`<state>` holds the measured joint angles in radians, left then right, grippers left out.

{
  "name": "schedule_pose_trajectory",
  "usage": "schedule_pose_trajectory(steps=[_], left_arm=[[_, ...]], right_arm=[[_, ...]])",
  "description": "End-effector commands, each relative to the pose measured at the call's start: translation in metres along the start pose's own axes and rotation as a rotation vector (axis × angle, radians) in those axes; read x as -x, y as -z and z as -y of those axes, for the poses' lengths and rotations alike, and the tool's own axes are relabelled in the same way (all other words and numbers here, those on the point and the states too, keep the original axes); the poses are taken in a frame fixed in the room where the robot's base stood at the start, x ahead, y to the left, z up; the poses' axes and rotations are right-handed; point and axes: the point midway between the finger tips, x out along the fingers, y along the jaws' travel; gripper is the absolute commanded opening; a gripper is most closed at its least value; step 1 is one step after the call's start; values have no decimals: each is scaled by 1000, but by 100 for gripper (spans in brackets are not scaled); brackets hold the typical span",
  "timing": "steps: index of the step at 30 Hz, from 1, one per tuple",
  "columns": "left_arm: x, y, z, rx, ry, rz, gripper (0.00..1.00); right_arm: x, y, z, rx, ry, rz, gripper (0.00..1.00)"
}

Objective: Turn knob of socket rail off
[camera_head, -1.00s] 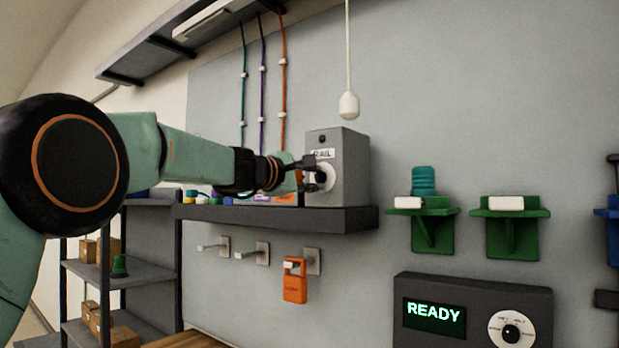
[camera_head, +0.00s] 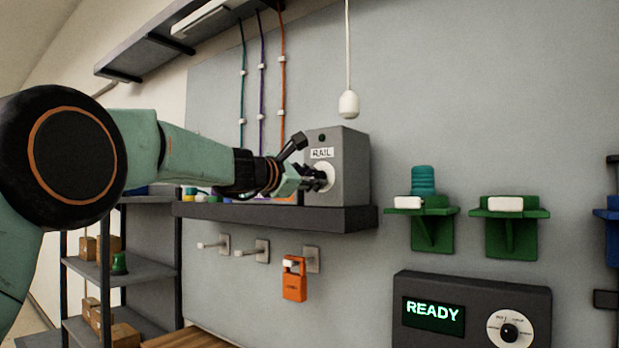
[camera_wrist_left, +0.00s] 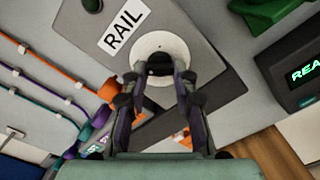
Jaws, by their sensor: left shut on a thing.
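The socket rail box (camera_head: 349,168) is a grey box labelled RAIL, standing on a dark wall shelf. Its knob (camera_head: 325,178) has a round white dial plate on the front face. My left gripper (camera_head: 318,182) is at the dial, shut on the knob's dark grip. The left wrist view shows the RAIL label (camera_wrist_left: 124,27), the white dial (camera_wrist_left: 178,47) and the dark knob grip (camera_wrist_left: 160,66) between the fingertips (camera_wrist_left: 161,74). The fingers hide part of the dial and any markings there. My right gripper is not in view.
The dark shelf (camera_head: 270,214) runs under the box. An orange padlock (camera_head: 294,283) hangs on a peg below. A white pull cord (camera_head: 348,104) hangs above. Green brackets (camera_head: 511,235) and a READY panel (camera_head: 540,305) are at the right. Open wall lies between.

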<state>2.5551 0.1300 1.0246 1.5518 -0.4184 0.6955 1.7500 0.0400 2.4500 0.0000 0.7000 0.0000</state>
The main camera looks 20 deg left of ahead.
Motion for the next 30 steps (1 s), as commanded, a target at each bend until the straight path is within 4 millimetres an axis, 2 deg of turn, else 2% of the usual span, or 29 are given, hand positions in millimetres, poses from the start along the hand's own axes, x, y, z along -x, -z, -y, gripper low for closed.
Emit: schedule_pose_trajectory(steps=[1, 12, 13, 18, 21, 30], left_arm=[[1, -5, -3, 4, -5, 7, 0], [1, -6, -5, 6, -9, 9, 0], [1, -6, -5, 6, -9, 9, 29], [1, -5, -4, 6, -8, 7, 44], [1, -4, -3, 6, -6, 6, 51], [2, -2, -2, 6, -4, 3, 51]], right_arm=[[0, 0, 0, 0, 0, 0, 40], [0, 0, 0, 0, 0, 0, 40], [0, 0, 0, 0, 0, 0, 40], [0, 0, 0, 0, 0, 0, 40], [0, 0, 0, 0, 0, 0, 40], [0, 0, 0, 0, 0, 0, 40]])
